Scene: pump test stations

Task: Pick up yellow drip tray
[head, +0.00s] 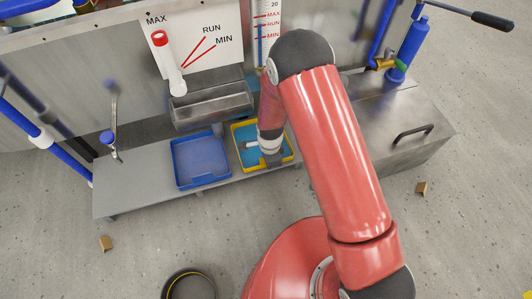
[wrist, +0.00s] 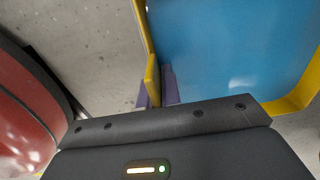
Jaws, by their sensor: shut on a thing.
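The yellow drip tray (head: 237,146) is on the grey bench, with a yellow rim and a blue inside. It also shows in the wrist view (wrist: 292,103), where the blue inside fills the upper right. My gripper (head: 271,158) is at the tray's front edge, reaching down from above. In the wrist view my gripper (wrist: 156,88) is shut on the tray's yellow side wall, with a purple-grey finger on either side of it. My arm hides the tray's right part in the head view. I cannot tell whether the tray is lifted off the bench.
A blue tray (head: 201,161) stands just left of the yellow one on the grey bench (head: 125,188). A grey metal trough (head: 213,105) hangs behind them. A metal box with a black handle (head: 413,133) stands to the right. Open floor lies in front.

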